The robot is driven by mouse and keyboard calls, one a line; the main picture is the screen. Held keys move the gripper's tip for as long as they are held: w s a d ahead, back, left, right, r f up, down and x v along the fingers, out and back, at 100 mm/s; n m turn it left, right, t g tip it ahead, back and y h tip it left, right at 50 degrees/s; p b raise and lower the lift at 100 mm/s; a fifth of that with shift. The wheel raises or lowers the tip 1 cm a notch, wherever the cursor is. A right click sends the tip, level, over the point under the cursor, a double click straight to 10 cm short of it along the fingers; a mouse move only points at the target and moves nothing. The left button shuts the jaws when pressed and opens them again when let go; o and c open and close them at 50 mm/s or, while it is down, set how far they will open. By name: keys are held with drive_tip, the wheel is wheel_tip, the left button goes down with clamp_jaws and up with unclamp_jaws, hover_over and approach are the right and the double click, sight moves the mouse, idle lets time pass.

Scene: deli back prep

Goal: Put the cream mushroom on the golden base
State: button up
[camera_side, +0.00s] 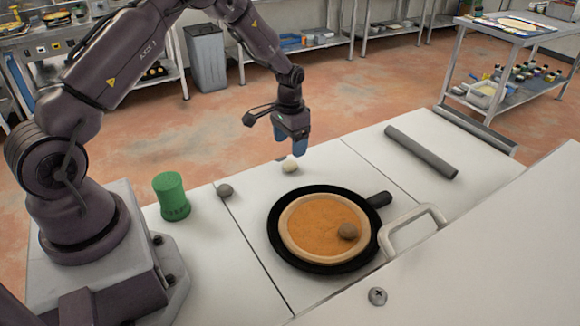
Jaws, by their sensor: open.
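The cream mushroom (290,164) is a small pale round thing on the white counter, behind the pan. My gripper (291,151) is open, with blue fingers pointing down, just above and behind the cream mushroom in the picture; I cannot tell whether a finger touches it. The golden base (310,230) is a round orange-gold disc with a pale rim, lying in a black pan (275,245). A brown mushroom-like lump (348,231) sits on the right part of the golden base.
A small grey-green lump (225,190) and a green waisted container (172,197) stand left of the pan. A dark grey roller-like bar (421,151) lies on the right. The pan's handle (379,199) points right, near a pale metal handle (413,226). The counter between mushroom and pan is clear.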

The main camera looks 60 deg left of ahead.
sight(290, 162)
wheel_tip(290, 162, down, 7)
drive_tip(key=shift+s+d+r, duration=0.1)
drive_tip(key=shift+d+r, duration=0.05)
drive_tip(key=shift+r, duration=0.05)
idle(0.3)
drive_tip(key=c, duration=1.1)
drive_tip(key=shift+r, duration=0.15)
